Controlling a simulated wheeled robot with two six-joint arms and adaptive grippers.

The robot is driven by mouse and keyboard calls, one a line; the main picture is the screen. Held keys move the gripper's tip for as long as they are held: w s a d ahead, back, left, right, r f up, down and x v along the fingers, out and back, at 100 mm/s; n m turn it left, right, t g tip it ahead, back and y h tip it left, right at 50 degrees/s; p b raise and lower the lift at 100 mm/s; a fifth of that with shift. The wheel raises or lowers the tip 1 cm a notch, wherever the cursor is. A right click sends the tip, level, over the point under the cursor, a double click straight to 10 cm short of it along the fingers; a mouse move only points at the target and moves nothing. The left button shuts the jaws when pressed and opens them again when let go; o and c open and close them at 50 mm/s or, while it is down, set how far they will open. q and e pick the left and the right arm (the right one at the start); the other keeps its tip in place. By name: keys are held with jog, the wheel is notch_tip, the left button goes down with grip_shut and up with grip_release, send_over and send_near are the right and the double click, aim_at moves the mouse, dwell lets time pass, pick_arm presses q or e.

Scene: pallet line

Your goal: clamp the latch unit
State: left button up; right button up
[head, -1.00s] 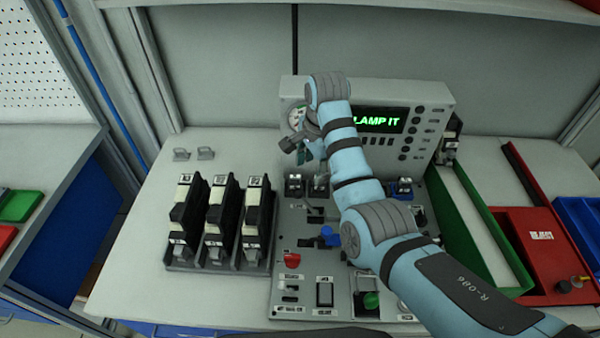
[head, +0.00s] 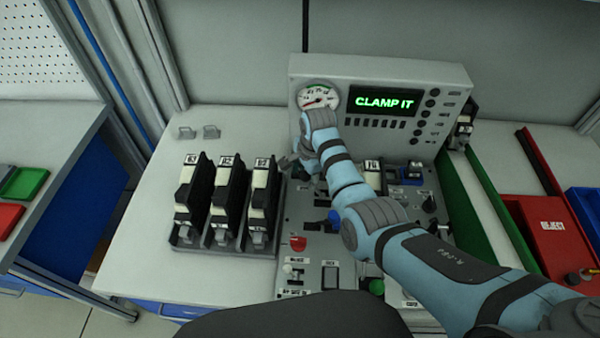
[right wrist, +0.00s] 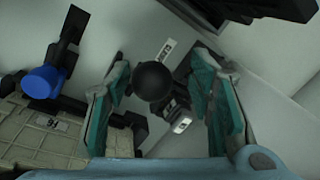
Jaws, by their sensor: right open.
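My right gripper (head: 303,167) is over the back left of the control panel, below the gauge, partly hidden by my own arm. In the right wrist view its two teal fingers (right wrist: 167,100) are apart. A black ball knob (right wrist: 153,80) shows between them, and I cannot tell any contact. The blue part (head: 334,217) also shows in the head view. My left gripper is not in view.
The display (head: 384,101) reads "CLAMP IT". A rack (head: 222,247) of labelled black and white units stands left of the panel. A red emergency-style button (head: 298,243) is near the front. A green-walled tray (head: 487,205) and a red reject bin (head: 548,228) are right.

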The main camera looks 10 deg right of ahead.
jog(key=shift+s+r, duration=0.3)
jog(key=shift+s, duration=0.1)
jog(key=c, duration=0.3)
jog(key=shift+s+a+r, duration=0.1)
jog(key=shift+s, duration=0.05)
jog(key=c, duration=0.3)
grip_shut()
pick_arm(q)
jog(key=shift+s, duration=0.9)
